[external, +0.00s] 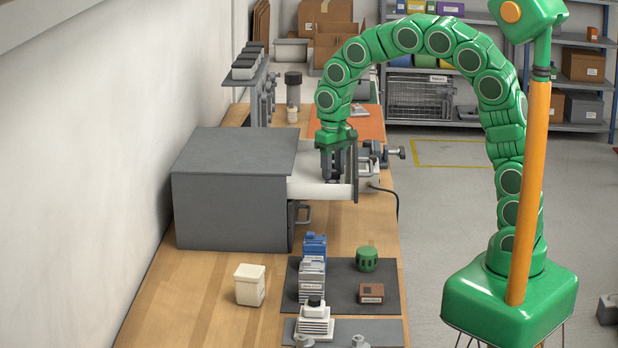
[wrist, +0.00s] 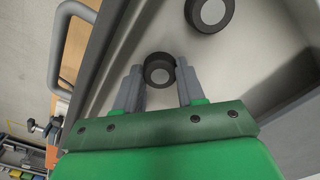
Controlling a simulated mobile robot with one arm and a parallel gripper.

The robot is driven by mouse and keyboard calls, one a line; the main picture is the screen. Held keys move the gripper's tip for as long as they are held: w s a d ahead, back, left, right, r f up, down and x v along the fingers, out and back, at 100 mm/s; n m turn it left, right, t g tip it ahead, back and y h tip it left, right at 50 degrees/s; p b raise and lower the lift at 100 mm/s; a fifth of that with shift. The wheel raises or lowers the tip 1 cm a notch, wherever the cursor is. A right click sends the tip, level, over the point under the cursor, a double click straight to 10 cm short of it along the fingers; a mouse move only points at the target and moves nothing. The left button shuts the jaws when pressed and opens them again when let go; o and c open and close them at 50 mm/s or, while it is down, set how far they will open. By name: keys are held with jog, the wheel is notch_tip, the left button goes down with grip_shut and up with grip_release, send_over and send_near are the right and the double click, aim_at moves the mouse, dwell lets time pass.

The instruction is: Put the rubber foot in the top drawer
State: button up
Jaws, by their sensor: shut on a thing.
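The grey drawer cabinet (external: 232,205) stands on the bench, and its top drawer (external: 318,190) is pulled out to the right. My gripper (external: 333,178) points down into the open drawer. In the wrist view my gripper (wrist: 158,82) is shut on a round black rubber foot (wrist: 159,70) with a pale grey centre, between its fingertips. The foot is inside the drawer walls, close to the floor; whether it touches the floor I cannot tell. A second, similar foot (wrist: 209,12) lies in the drawer, apart from the held one.
The drawer's front panel (external: 355,168) stands close to the right of my gripper. A lower drawer handle (external: 303,214) sticks out below. A cream bin (external: 250,286), a green ribbed part (external: 366,259), a brown box (external: 371,293) and blue-grey stacked parts (external: 313,270) stand in front.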

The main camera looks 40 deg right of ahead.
aim_at(333, 171)
jog(key=shift+f, duration=0.15)
jog(key=o, duration=1)
notch_tip(333, 171, up, 12)
jog(key=shift+r, duration=0.2)
